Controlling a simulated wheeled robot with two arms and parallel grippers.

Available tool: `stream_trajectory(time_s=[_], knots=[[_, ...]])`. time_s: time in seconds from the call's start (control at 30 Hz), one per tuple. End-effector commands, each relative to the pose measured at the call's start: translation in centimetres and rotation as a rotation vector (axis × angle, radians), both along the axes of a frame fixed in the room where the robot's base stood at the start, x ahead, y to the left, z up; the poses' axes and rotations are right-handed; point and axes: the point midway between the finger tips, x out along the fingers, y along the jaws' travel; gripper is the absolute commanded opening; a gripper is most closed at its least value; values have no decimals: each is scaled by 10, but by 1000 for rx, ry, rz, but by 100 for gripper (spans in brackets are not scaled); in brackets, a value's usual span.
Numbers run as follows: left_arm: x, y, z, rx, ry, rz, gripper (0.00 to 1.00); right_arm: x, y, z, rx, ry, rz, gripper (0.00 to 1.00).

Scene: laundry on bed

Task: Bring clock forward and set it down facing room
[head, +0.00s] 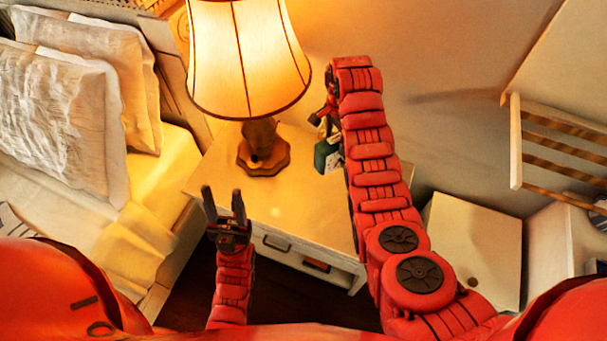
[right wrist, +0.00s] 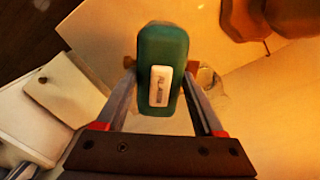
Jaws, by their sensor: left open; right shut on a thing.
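The clock is a small green block (head: 322,156) at the right back part of the nightstand top, partly hidden by my right arm. In the right wrist view the green clock (right wrist: 162,45) shows a pale label reading "ALARM" on the side towards the camera. My right gripper (right wrist: 161,66) has its fingers on both sides of the clock and is shut on it. I cannot tell whether the clock touches the nightstand. My left gripper (head: 223,192) is open and empty at the nightstand's front left edge.
A lit lamp (head: 250,60) stands at the back of the nightstand (head: 290,205), left of the clock. The front of its top looks clear. A bed with pillows (head: 60,120) is at left, and a pale cabinet (head: 470,245) at right. A clear glass-like item (right wrist: 207,77) is near the clock.

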Motion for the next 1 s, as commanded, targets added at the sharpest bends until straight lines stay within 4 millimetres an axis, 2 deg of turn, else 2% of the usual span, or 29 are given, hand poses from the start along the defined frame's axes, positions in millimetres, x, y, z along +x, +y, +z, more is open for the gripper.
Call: stream_trajectory(time_s=[0.1, 0.17, 0.3, 0.5, 0.63, 0.73, 0.8, 0.87, 1.0], knots=[[0, 0, 11, 0, 0, 0, 50, -31, 29, -30, -1, 5, -140, 0], [0, 0, 15, 0, 0, 0, 50, -48, 44, -43, 1, 3, -221, 0], [0, 0, 24, 0, 0, 0, 50, -96, 73, -73, 1, 4, -424, 0], [0, 0, 33, 0, 0, 0, 50, -163, 99, -101, -3, 5, -710, 0], [0, 0, 37, 0, 0, 0, 50, -191, 106, -109, -4, 3, -849, 0], [0, 0, 38, 0, 0, 0, 50, -202, 109, -112, -1, 1, -916, 0], [0, 0, 35, 0, 0, 0, 50, -203, 108, -114, -1, -1, -941, 0], [0, 0, 30, 0, 0, 0, 50, -196, 105, -117, -2, -3, -952, 0], [0, 0, 9, 0, 0, 0, 50, -163, 91, -125, -2, -5, -957, 0]])
